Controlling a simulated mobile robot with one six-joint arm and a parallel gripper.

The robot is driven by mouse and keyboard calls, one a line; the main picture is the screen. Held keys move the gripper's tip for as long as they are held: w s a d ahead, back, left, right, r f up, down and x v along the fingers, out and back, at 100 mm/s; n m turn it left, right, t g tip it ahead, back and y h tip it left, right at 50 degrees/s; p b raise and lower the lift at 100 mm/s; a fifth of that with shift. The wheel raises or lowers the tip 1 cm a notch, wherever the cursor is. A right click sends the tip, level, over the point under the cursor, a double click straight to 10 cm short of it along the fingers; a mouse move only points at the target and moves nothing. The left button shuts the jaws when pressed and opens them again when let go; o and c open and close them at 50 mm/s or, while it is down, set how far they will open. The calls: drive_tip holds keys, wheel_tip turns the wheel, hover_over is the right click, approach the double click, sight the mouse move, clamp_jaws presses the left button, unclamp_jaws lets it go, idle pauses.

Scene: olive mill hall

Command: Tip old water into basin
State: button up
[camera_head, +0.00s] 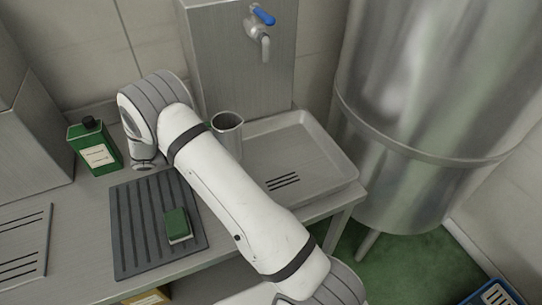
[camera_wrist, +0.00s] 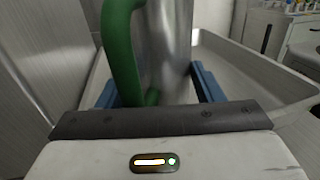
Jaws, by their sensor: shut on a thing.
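A metal jug (camera_head: 228,140) with a dark open mouth stands roughly upright at the left end of the shallow metal basin (camera_head: 318,150). In the wrist view the jug (camera_wrist: 172,48) shows its green handle (camera_wrist: 120,50) toward the camera. My gripper (camera_wrist: 152,90) has its blue fingers on either side of the jug, shut on it. The head view hides the gripper behind my arm. I cannot see any water in the jug, nor tell whether its base touches the basin. The basin (camera_wrist: 275,72) also shows in the wrist view, behind and right of the jug.
A tap with a blue lever (camera_head: 262,25) is on the steel panel above the basin. A green bottle (camera_head: 95,147) stands at left. A green sponge (camera_head: 177,224) lies on a ribbed dark mat (camera_head: 135,235). A large steel tank (camera_head: 420,110) stands close at right.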

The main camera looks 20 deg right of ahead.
drive_tip(key=shift+w+f, duration=0.15)
drive_tip(key=shift+f, duration=0.05)
drive_tip(key=shift+t, duration=0.3)
